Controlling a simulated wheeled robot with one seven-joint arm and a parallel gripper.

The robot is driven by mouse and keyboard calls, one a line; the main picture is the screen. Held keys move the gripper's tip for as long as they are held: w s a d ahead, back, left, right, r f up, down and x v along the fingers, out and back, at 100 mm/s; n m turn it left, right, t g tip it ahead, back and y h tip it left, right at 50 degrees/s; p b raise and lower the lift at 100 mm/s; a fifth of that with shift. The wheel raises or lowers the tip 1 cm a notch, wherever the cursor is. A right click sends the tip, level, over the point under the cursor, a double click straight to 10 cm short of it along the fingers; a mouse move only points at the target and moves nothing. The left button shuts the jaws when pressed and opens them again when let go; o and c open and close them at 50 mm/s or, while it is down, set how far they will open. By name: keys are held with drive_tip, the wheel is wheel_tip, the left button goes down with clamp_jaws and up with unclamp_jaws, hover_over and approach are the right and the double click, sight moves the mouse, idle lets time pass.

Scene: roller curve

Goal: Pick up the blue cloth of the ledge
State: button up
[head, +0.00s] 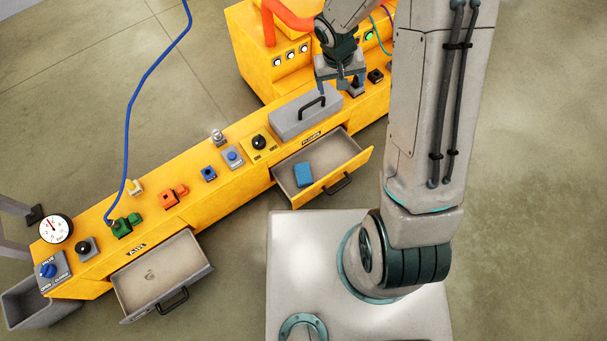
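A small blue block-shaped thing (303,174), which may be the folded blue cloth, lies inside the open right drawer (333,153). No other blue cloth can be made out on the yellow ledge (140,217). My gripper (350,84) is over the far right part of the ledge, just right of the grey lidded box, and well apart from the blue thing. Its fingers are small and point down. Whether they are open or shut, or hold anything, is unclear.
A grey box with a black handle (291,118) sits on the ledge behind the right drawer. The left drawer (153,283) is also open. Knobs, coloured blocks and a round gauge (56,228) line the ledge. A blue hose (143,82) hangs down at left.

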drive_tip(key=w+a+f+b, duration=0.1)
drive_tip(key=a+f+b, duration=0.25)
drive_tip(key=f, duration=0.85)
drive_tip(key=a+f+b, duration=0.2)
drive_tip(key=f+b, duration=0.2)
drive_tip(key=f, duration=0.8)
drive_tip(key=n+g+y+b, duration=0.1)
drive_tip(key=g+y+b, duration=0.1)
drive_tip(key=b, duration=0.5)
hover_over(303, 173)
drive_tip(key=f, duration=2.2)
drive_tip(key=shift+w+d, duration=0.3)
drive_tip(key=shift+d, duration=0.05)
drive_tip(key=shift+s+a+f+b, duration=0.15)
drive_tip(key=shift+f+b, duration=0.25)
drive_tip(key=shift+f, duration=0.5)
drive_tip(key=shift+s+f+b, duration=0.1)
drive_tip(key=shift+f+b, duration=0.35)
drive_tip(key=shift+f, duration=0.5)
drive_tip(key=shift+s+a+f+b, duration=0.15)
drive_tip(key=shift+f+b, duration=0.25)
drive_tip(key=shift+f, duration=0.5)
drive_tip(key=c, duration=1.2)
drive_tip(key=shift+r, duration=0.1)
